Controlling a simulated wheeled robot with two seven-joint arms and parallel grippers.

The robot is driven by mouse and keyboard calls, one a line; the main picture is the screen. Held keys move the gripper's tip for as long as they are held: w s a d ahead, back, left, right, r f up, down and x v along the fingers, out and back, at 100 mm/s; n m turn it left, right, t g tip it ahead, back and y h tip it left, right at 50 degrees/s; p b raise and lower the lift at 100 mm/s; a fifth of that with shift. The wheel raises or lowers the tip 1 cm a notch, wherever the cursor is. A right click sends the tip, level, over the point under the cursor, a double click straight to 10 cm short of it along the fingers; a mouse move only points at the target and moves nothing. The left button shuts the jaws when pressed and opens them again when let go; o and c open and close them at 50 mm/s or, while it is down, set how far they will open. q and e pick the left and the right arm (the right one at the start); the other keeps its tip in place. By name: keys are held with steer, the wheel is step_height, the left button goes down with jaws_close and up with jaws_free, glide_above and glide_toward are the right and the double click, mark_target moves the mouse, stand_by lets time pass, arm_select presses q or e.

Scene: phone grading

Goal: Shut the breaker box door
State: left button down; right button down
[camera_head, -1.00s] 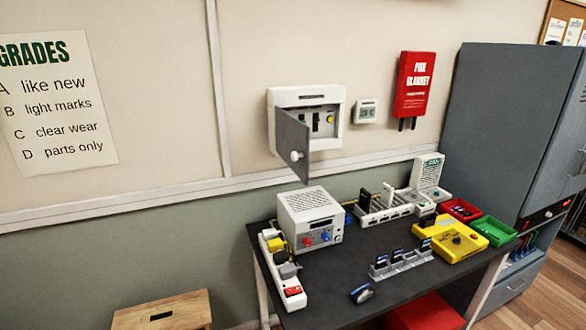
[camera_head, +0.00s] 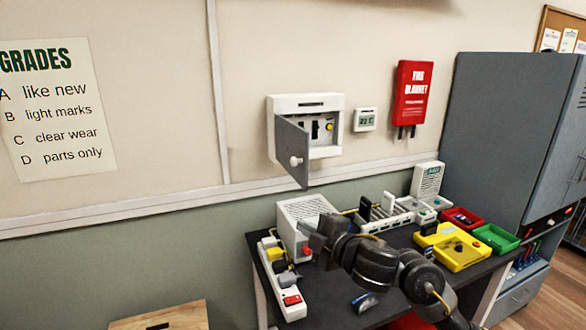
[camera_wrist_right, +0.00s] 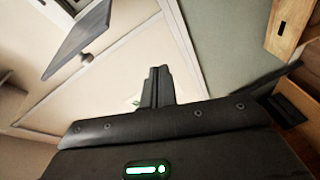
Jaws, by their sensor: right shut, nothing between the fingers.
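The white breaker box (camera_head: 335,103) is on the wall, with switches and a yellow button inside. Its grey door (camera_head: 291,145) is hinged on the left and stands open, swung out towards me, with a white round knob (camera_head: 296,161) near its free edge. In the right wrist view the door (camera_wrist_right: 84,36) and knob (camera_wrist_right: 87,58) show at upper left. My right gripper (camera_head: 312,238) is over the table, below the door and apart from it. Its fingers (camera_wrist_right: 155,84) are closed together and empty. My left gripper is out of view.
A white power supply (camera_head: 300,211), partly hidden by my right arm, and a power strip (camera_head: 284,289) stand at the table's left. A thermostat (camera_head: 365,119) and red fire blanket (camera_head: 412,92) hang right of the box.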

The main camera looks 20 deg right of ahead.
step_height(320, 180, up, 11)
steer(key=w+n+y, duration=0.1)
steer(key=n+y, duration=0.1)
steer(key=n, duration=0.3)
steer(key=w+p, duration=0.2)
steer(key=w, duration=0.7)
steer(key=shift+w+t, duration=0.3)
steer(key=shift+w, duration=0.05)
steer(key=shift+d, duration=0.15)
